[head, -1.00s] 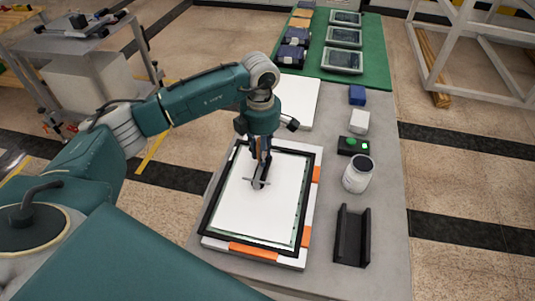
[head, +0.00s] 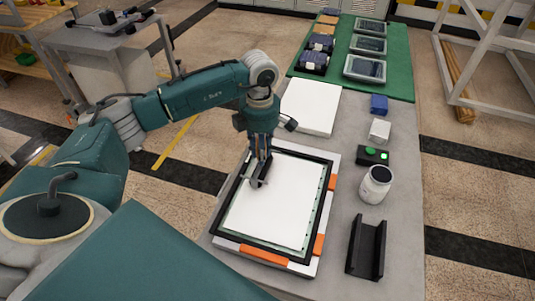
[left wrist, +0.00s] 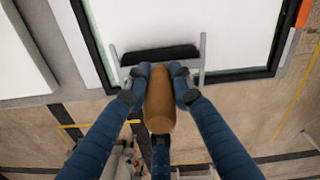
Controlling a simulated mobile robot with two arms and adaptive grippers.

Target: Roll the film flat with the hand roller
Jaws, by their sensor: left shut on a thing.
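The film (head: 275,210), a white sheet, lies inside a black rectangular frame (head: 316,228) on a white board with orange strips. My left gripper (head: 261,160) points down over the upper left side of the frame. It is shut on the hand roller (head: 263,178). In the left wrist view, the fingers (left wrist: 160,78) clasp the roller's brown handle (left wrist: 159,108), and its black cylinder (left wrist: 160,56) lies over the white sheet near the frame's edge. I cannot tell whether the cylinder touches the film. My right gripper is out of view.
A black channel-shaped cradle (head: 366,250) stands empty at the right. A white jar (head: 376,185), a box with a green button (head: 373,156), a white block (head: 379,131) and a blue block (head: 379,104) line the right side. A white slab (head: 311,107) lies behind the frame.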

